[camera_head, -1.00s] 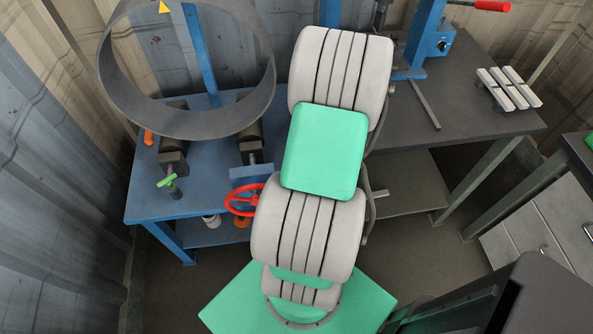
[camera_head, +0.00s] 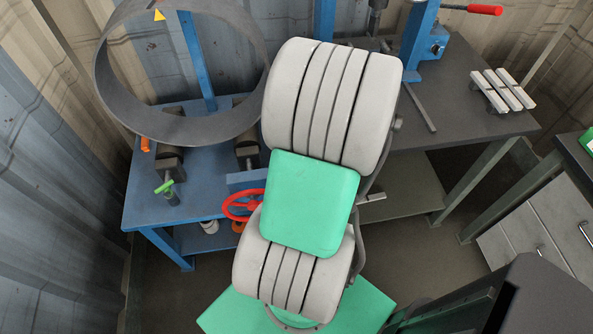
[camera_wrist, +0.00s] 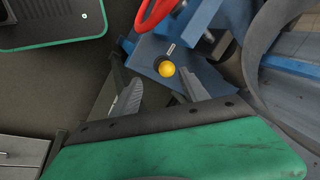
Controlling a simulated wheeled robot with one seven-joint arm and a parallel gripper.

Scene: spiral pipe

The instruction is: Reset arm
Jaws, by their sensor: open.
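My gripper (camera_wrist: 158,92) shows in the wrist view with its two grey fingers spread apart and nothing between them. Beyond the fingers are a yellow ball-like part (camera_wrist: 166,69) and a blue surface. A red handwheel (camera_wrist: 155,12) is at the top edge of that view, apart from the fingers. In the head view my arm fills the middle and my gripper is hidden. The red handwheel (camera_head: 241,204) is just left of my arm there, on the blue bench (camera_head: 150,205).
A large grey metal ring (camera_head: 113,92) stands on the blue bench. A dark table (camera_head: 470,100) at right carries a blue press (camera_head: 428,40) with a red handle and pale bars (camera_head: 503,90). Drawers (camera_head: 540,235) stand at far right. Corrugated walls close the left.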

